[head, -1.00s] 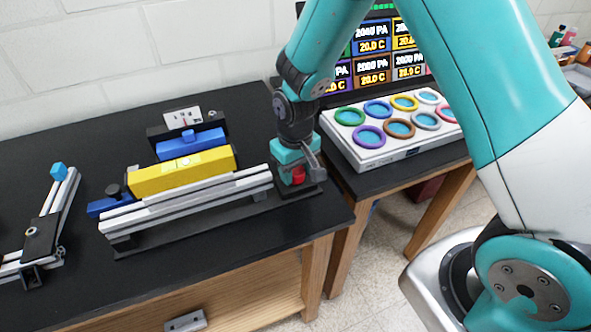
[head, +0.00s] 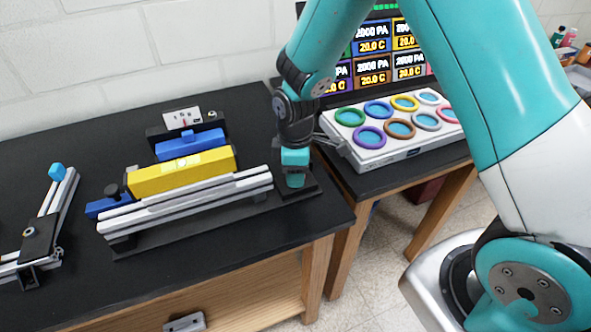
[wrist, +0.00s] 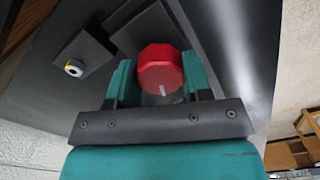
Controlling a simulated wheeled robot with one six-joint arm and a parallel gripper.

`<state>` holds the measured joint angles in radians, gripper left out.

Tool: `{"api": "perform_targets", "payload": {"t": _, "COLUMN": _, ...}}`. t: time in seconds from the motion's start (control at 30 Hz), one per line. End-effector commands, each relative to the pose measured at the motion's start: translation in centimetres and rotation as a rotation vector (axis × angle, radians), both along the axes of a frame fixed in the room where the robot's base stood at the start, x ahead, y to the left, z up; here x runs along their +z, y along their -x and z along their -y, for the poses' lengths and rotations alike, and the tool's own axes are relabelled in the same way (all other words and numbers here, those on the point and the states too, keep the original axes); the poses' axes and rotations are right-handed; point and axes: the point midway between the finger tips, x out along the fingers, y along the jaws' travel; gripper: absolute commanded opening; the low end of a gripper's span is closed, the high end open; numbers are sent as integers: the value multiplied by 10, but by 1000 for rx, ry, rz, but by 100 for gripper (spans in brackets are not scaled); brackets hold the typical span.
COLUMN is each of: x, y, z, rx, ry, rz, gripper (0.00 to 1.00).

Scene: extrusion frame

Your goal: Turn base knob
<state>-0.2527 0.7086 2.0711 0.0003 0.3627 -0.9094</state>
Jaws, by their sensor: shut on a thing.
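The base knob (wrist: 161,68) is red and faceted, with a short pale mark on its top. In the wrist view it sits between the two teal fingers of my gripper (wrist: 160,85), which is shut on it. In the head view my gripper (head: 295,172) points down over the dark square base (head: 312,188) at the right end of the extrusion frame. The knob is hidden behind my gripper in the head view.
The grey rails (head: 190,205) with a yellow block (head: 180,172) and a blue block (head: 190,143) stand just left of my gripper. A white panel of coloured rings (head: 400,140) lies to the right. The black tabletop (head: 215,250) is clear in front.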

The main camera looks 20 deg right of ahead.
Motion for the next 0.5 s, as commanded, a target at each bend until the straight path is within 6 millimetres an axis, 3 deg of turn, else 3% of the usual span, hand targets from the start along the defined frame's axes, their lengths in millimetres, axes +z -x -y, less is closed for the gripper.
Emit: {"api": "perform_targets", "payload": {"t": 0.5, "x": 1, "y": -2, "z": -1, "rx": 348, "ry": -2, "rz": 5, "gripper": 22}}
